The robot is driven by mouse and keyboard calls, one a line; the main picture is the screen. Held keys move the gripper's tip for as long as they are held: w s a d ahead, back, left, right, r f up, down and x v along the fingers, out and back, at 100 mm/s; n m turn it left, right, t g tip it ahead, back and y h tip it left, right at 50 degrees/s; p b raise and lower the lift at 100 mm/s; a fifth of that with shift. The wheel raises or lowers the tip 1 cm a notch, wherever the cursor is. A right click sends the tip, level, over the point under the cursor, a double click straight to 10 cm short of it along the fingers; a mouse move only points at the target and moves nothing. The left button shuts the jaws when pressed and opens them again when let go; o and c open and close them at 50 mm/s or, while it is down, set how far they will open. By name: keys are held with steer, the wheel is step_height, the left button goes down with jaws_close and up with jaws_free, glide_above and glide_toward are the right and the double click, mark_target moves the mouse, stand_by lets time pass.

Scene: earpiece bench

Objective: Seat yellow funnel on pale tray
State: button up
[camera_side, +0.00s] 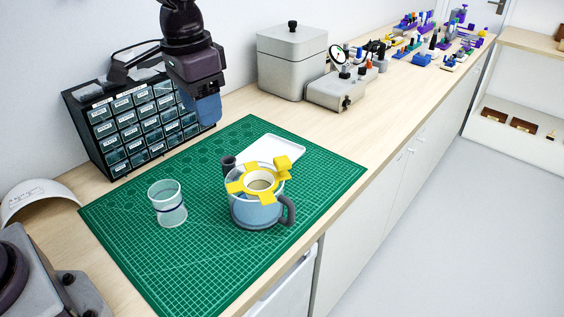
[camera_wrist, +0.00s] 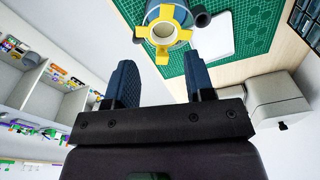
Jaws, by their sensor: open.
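The yellow funnel (camera_side: 240,184) rests on top of a blue-grey pot (camera_side: 254,213) with a dark handle and a dark spout, on the green mat. A raised yellow tab stands at its right side. The funnel (camera_wrist: 138,32) also shows at the top of the wrist view. The pale tray (camera_side: 291,147) lies flat on the mat behind the pot, partly hidden by it; its visible part looks empty. It also shows in the wrist view (camera_wrist: 211,38). My gripper (camera_wrist: 152,72) is open and empty, its blue fingers apart. In the side view my gripper (camera_side: 207,108) hangs above the back of the mat, away from the funnel.
A clear cup (camera_side: 167,204) with a dark band stands left of the pot. A drawer cabinet (camera_side: 137,122) stands against the wall. A grey lidded box (camera_side: 291,62) and a gauge device (camera_side: 341,88) stand behind the mat (camera_side: 196,267). The mat's front is clear.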

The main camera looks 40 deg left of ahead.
steer(key=m+g, duration=0.1)
steer(key=m, duration=0.1)
glide_above(282, 160)
steer(key=s, duration=0.3)
step_height(282, 160, down, 8)
steer(key=shift+w+r+m, duration=0.6)
steer(key=shift+w+r, duration=0.2)
steer(key=shift+w, duration=0.7)
steer(key=shift+f, duration=4.8)
steer(key=c, duration=0.7)
step_height(282, 160, up, 11)
steer(key=shift+r, duration=0.1)
steer(key=shift+c, duration=0.3)
